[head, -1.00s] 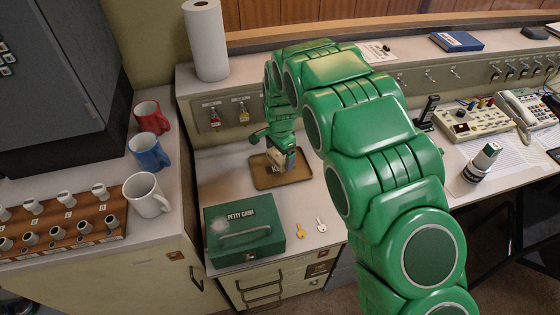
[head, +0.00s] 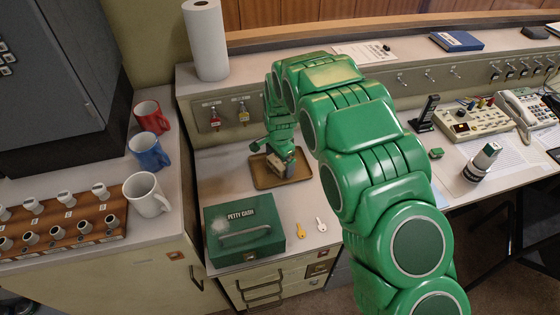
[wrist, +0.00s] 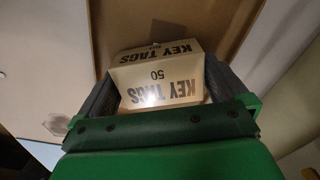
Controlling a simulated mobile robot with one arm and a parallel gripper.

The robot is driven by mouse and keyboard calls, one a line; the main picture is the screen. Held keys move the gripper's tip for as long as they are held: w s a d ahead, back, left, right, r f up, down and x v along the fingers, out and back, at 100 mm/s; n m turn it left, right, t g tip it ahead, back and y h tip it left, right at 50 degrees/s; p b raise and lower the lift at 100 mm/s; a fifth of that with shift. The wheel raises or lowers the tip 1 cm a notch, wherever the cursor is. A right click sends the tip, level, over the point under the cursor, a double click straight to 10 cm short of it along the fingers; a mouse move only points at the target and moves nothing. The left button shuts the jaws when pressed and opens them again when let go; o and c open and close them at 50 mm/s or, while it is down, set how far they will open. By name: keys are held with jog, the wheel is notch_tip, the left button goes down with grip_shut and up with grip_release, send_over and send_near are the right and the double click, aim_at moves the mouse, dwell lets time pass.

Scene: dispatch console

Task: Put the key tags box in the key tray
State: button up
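The key tags box (wrist: 158,75) is a small cream carton with dark "KEY TAGS 50" lettering. In the wrist view it sits between the two dark fingers of my gripper (wrist: 158,92), which appear to touch it on both sides. In the head view the box (head: 277,164) is small and partly hidden by my gripper (head: 283,162). It is over or inside the brown key tray (head: 262,186), within its outline. I cannot tell whether it rests on the tray floor. The tray (wrist: 190,25) also shows behind the box in the wrist view.
A green petty cash box (head: 243,228) stands in front of the tray. Two keys (head: 301,230) lie to its right. Red, blue and white mugs (head: 148,195) stand on the left cabinet. Hanging keys (head: 243,115) are on the panel behind.

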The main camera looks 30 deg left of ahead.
notch_tip(320, 180, up, 12)
jog(key=shift+r, duration=0.15)
dwell(0.7)
